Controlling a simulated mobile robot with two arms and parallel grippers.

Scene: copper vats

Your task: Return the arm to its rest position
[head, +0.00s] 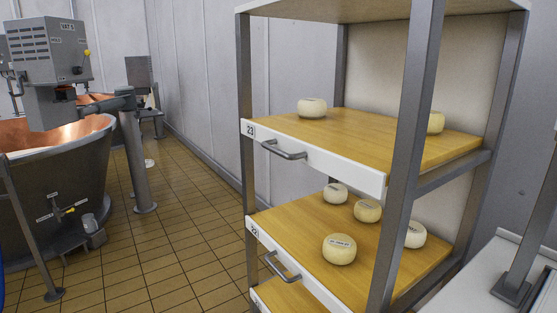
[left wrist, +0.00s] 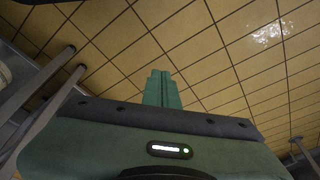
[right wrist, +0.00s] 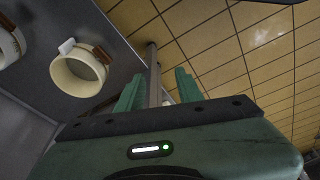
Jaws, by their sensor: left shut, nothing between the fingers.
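Neither gripper nor arm shows in the head view. In the left wrist view my left gripper (left wrist: 162,88) has its green fingers pressed together, with nothing between them, above the tiled floor. In the right wrist view my right gripper (right wrist: 158,92) has its green fingers spread apart. A grey post shows in the gap between them and appears to be behind, not gripped.
A shelf rack (head: 420,130) stands at the right with several cheeses (head: 339,249) on wooden boards. A copper vat (head: 60,165) is at left. In the right wrist view, a cream round container (right wrist: 80,76) sits on a grey surface. Tiled floor (head: 185,215) lies between vat and rack.

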